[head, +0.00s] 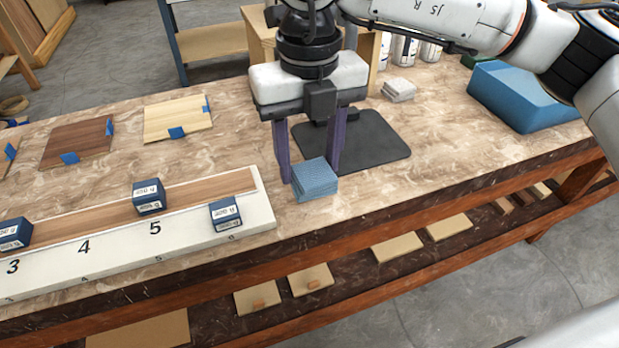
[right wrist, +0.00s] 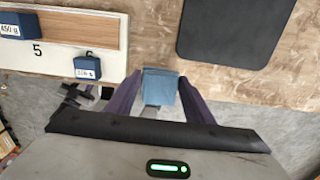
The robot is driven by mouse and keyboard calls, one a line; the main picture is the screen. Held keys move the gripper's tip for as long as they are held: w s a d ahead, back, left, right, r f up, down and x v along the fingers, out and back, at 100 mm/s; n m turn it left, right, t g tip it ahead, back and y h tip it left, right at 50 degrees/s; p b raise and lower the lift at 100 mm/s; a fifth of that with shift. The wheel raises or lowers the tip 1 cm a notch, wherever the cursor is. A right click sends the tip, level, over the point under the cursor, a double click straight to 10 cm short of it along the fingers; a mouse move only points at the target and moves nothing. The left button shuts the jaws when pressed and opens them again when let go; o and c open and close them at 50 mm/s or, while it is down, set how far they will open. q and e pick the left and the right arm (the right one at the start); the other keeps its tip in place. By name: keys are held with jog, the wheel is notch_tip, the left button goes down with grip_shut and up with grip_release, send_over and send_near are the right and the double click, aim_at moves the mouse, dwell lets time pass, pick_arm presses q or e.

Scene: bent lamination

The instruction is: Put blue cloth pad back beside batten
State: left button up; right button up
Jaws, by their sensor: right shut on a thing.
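The blue cloth pad (head: 316,181) is a small folded block at the bench's front part, right of the batten's end. My right gripper (head: 310,172) points down, shut on the pad between its two purple fingers. The pad also shows between the fingers in the right wrist view (right wrist: 160,88). I cannot tell whether it touches the bench top. The batten (head: 195,194) is a long brown wood strip lying on a white numbered board (head: 255,222). A gap of bare bench lies between the board's right end and the pad. My left gripper is not in view.
Dark blue labelled blocks (head: 148,196) sit on the batten and board; one (head: 225,213) is near the board's right end. A dark mat (head: 375,140) lies behind the pad. A large blue block (head: 525,97) stands at right. The bench's front edge is close.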

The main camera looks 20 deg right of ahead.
aim_at(309, 166)
notch_tip(309, 166, down, 4)
jog(key=shift+f, duration=0.1)
jog(key=shift+f, duration=0.15)
jog(key=o, duration=0.9)
notch_tip(309, 166, up, 12)
jog(key=shift+r+p, duration=0.2)
jog(key=shift+p, duration=0.1)
